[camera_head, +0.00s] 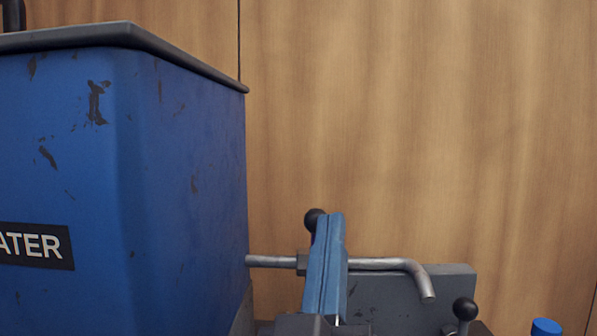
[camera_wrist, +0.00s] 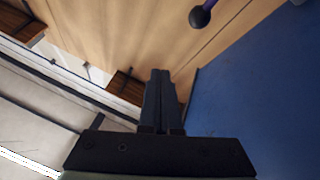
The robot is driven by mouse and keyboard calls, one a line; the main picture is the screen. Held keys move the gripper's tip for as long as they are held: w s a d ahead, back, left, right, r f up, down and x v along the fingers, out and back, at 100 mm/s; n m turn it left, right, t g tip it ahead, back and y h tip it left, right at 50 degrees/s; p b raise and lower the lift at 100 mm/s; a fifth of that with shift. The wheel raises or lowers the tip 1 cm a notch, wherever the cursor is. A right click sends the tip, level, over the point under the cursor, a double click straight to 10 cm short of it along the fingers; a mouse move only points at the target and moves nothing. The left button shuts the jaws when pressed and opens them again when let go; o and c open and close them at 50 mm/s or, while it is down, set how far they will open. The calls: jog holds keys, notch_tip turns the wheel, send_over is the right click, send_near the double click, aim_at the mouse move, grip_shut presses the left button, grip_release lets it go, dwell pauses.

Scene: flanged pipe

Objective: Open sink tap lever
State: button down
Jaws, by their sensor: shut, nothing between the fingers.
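The tap is a grey metal pipe (camera_head: 385,264) that leaves the right side of a blue tank (camera_head: 185,180) and bends down at its right end. A lever with a black ball knob (camera_head: 314,218) rises from it, its stem mostly hidden behind my gripper. My gripper (camera_head: 336,216) is shut and empty, pointing up in front of the pipe in the head view, its tips just right of the knob. In the wrist view my shut fingers (camera_wrist: 160,74) point up the picture, and a black ball knob on a stem (camera_wrist: 200,17) shows beyond them, to the upper right. I cannot tell whether they touch.
The tank also fills the right of the wrist view (camera_wrist: 262,90). A grey block (camera_head: 400,300) stands below the pipe. A second black ball knob (camera_head: 465,308) and a blue cap (camera_head: 546,328) are at lower right. A wooden wall (camera_head: 420,120) is behind.

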jog(key=a+f+n+g+y+p, duration=0.25)
jog(key=a+n+g+p, duration=0.3)
jog(key=n+p, duration=1.9)
jog(key=w+d+m+p, duration=0.1)
jog(key=w+m+p, duration=0.6)
jog(key=w+p, duration=0.1)
jog(key=shift+w+d+f+g+p, duration=0.2)
jog(key=shift+w+g+p, duration=0.2)
jog(key=shift+p, duration=0.3)
